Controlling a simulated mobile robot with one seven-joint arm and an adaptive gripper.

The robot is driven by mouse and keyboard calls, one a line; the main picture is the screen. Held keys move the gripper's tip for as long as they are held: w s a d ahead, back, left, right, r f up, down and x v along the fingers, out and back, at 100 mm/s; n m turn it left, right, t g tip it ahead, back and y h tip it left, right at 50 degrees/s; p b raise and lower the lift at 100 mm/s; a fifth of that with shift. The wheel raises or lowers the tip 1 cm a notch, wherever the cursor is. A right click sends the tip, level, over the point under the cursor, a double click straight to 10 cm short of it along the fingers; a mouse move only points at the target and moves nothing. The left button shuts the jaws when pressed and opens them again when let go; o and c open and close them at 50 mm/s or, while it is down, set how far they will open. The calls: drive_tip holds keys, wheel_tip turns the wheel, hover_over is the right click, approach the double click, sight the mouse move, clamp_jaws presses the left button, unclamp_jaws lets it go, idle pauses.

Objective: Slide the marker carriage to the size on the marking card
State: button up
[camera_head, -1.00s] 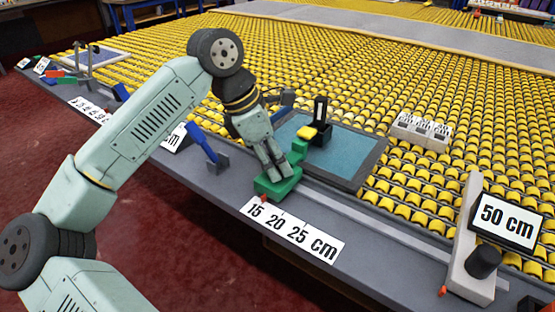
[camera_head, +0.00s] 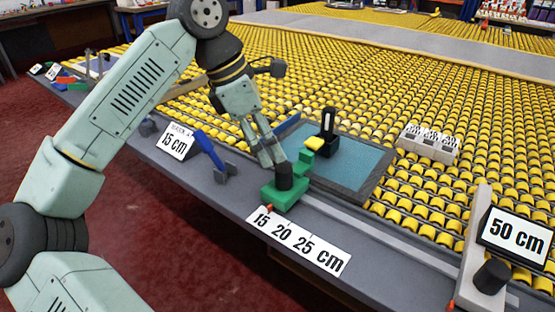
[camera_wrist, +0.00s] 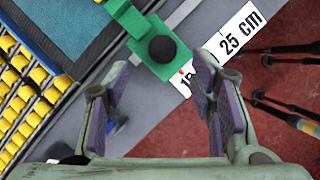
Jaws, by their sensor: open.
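The marker carriage (camera_head: 279,193) is a green block with an upright black knob (camera_head: 284,177) on the rail at the table's front edge. Its small red pointer (camera_head: 269,208) is by the 15 on the white scale (camera_head: 298,241), marked 15, 20, 25 cm. The marking card (camera_head: 175,141) reads 15 cm. My gripper (camera_head: 272,158) is open, just behind and above the knob, apart from it.
A blue-handled tool (camera_head: 210,150) stands left. A 50 cm sign (camera_head: 516,232) and grey end block (camera_head: 470,255) stand right. Rail between is clear.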

drive_tip(key=shift+v, duration=2.2)
